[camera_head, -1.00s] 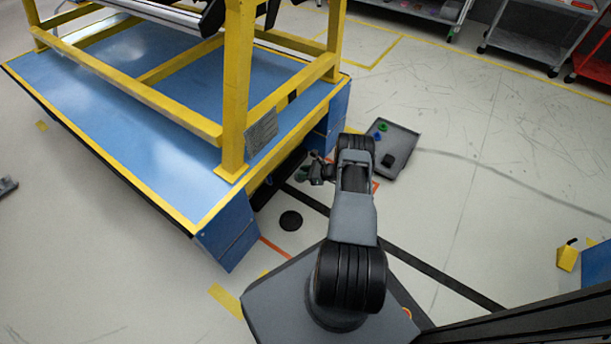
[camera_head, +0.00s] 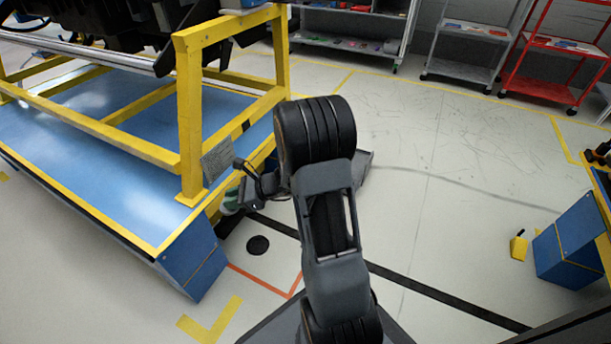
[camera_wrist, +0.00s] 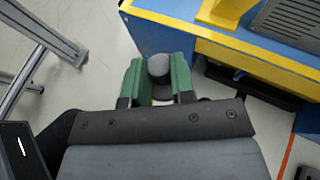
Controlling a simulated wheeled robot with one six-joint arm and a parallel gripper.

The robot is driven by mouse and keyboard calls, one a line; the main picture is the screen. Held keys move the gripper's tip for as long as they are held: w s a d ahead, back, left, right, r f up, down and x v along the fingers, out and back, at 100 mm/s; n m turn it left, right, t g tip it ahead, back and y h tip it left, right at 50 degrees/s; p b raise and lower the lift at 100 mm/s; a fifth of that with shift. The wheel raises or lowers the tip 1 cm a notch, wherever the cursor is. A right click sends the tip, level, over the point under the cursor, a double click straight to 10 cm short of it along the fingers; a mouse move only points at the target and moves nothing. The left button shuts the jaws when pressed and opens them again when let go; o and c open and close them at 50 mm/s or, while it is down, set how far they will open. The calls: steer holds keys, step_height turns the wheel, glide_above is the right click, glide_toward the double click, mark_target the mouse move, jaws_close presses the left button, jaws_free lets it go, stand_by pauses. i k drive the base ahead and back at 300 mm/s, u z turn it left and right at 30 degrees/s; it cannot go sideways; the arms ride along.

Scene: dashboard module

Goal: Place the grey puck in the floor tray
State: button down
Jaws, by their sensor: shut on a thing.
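In the wrist view, my gripper (camera_wrist: 160,80) has its green fingers closed on the grey puck (camera_wrist: 158,66), which shows between the fingertips. In the head view, my gripper (camera_head: 232,200) is beside the corner of the blue platform, left of my arm, above the floor. The puck cannot be made out in that view. The grey floor tray (camera_head: 365,160) lies on the floor behind my arm. Only its right edge shows, and its inside is hidden by my arm.
The blue platform (camera_head: 70,130) with its yellow frame (camera_head: 192,120) stands at the left, close to my gripper. A black disc (camera_head: 258,245) lies on the floor nearby. A blue box (camera_head: 570,240) stands at the right.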

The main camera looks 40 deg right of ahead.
mark_target(364, 162)
steer(key=z, duration=0.5)
steer(key=k, duration=1.2)
steer(key=z, duration=1.25)
steer(key=i, duration=0.8)
steer(key=z, duration=0.65)
steer(key=i, duration=1.6)
steer(key=u, duration=1.1)
steer(key=i, duration=1.05)
steer(key=u, duration=0.95)
